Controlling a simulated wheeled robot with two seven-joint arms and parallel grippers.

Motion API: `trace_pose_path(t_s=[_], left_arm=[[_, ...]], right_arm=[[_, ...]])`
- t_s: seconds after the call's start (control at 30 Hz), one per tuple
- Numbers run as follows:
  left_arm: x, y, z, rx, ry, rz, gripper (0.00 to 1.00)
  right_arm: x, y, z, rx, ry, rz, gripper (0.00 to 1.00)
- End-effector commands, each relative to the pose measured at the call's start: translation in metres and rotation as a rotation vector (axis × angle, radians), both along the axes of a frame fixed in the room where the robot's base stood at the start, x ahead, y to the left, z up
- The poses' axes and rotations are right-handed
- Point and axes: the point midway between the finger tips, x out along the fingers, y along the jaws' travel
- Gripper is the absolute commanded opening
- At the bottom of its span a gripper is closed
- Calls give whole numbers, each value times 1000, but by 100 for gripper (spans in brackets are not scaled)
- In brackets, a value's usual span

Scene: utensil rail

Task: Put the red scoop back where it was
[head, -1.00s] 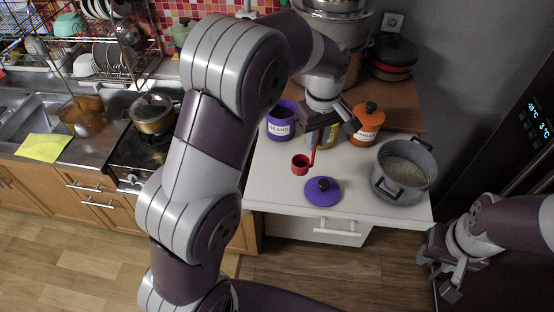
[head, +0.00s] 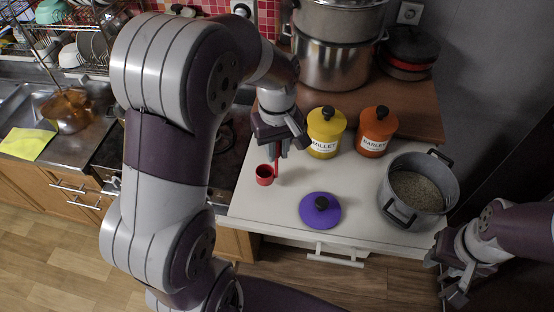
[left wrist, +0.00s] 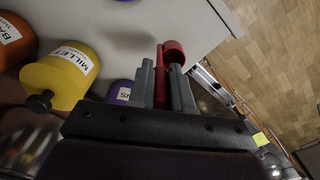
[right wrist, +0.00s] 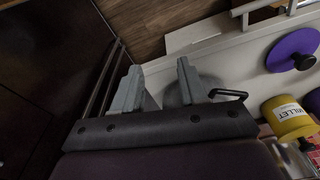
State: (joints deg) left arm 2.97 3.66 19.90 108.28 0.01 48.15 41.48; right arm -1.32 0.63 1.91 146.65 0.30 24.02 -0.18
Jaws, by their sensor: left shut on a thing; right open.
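The red scoop (head: 265,174) has a small round cup and an upright handle. My left gripper (head: 277,153) is shut on its handle and holds it above the left part of the white counter, cup lowest. In the left wrist view the red scoop (left wrist: 174,48) shows between the two fingers of my left gripper (left wrist: 168,75). My right gripper (head: 457,285) is open and empty at the lower right, in front of the grey pot; its spread fingers show in the right wrist view (right wrist: 160,80). I cannot make out where the scoop hung.
A purple lid (head: 320,211) lies on the white counter (head: 345,185). The yellow millet jar (head: 325,134), orange barley jar (head: 377,133) and grey grain pot (head: 416,188) stand behind and right. A purple jar (left wrist: 118,92) shows in the left wrist view. Large steel pots (head: 336,58) stand behind.

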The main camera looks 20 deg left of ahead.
Motion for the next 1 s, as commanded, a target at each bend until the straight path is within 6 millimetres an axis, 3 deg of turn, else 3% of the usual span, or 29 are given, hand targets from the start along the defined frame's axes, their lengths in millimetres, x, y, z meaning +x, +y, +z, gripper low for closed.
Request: trace_pose_path(t_s=[0.03,0.2,0.53,0.57,0.6,0.87,1.0], left_arm=[[-2,0,-6,-1,8,0,0],[-1,0,-29,0,4,0,0],[-1,0,-35,0,1,0,0],[0,0,-34,0,1,0,29],[0,0,-33,0,1,0,42],[0,0,-33,0,1,1,45],[1,0,-23,1,-4,1,45]], right_arm=[[0,0,9,0,0,0,43],[0,0,14,0,0,0,43],[0,0,9,0,0,0,43],[0,0,10,0,1,0,43],[0,0,11,0,1,0,43],[0,0,11,0,0,0,43],[0,0,9,0,0,0,43]])
